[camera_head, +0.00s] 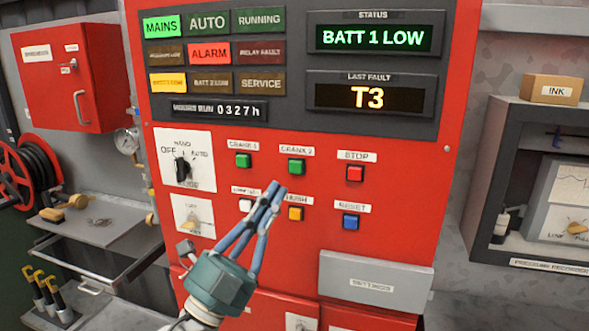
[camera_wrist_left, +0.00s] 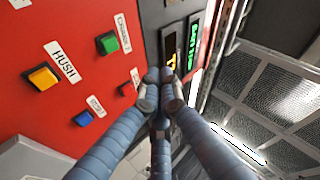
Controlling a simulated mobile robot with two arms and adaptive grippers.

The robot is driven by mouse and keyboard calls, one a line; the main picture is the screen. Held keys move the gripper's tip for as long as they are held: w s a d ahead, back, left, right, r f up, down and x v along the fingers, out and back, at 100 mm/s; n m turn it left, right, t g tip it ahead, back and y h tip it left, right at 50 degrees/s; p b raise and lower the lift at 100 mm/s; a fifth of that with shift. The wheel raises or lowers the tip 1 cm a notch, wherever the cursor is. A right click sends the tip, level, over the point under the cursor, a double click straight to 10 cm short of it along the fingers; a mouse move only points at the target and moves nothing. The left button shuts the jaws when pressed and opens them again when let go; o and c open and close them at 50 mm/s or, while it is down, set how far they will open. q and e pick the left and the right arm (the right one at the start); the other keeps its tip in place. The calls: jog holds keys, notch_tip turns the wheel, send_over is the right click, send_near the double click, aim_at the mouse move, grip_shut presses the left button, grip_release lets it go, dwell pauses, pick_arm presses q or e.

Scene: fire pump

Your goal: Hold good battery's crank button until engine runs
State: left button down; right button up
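The red panel (camera_head: 320,240) has a green Crank 1 button (camera_head: 243,160) and a green Crank 2 button (camera_head: 296,166) to its right. The status display (camera_head: 373,38) reads "BATT 1 LOW". A green button (camera_wrist_left: 106,43), which looks like Crank 2, shows in the left wrist view. My left gripper (camera_head: 274,189) has its fingers drawn together at the tips with nothing between them. In the head view the tips appear just below and left of Crank 2; I cannot tell their gap to the panel. My right gripper is not in view.
A red Stop button (camera_head: 355,173), yellow Hush button (camera_head: 295,213) and blue Reset button (camera_head: 350,221) are close by. A selector switch (camera_head: 183,168) sits at left. MAINS and ALARM lamps are lit. A grey Settings box (camera_head: 375,283) juts out below.

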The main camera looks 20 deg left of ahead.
aim_at(296, 167)
pick_arm(q)
jog(key=shift+w+d+b, duration=0.15)
jog(key=shift+w+b, duration=0.75)
jog(key=shift+w, duration=3.2)
jog(key=shift+w, duration=0.15)
jog(key=shift+w, duration=0.3)
jog(key=shift+w, duration=0.45)
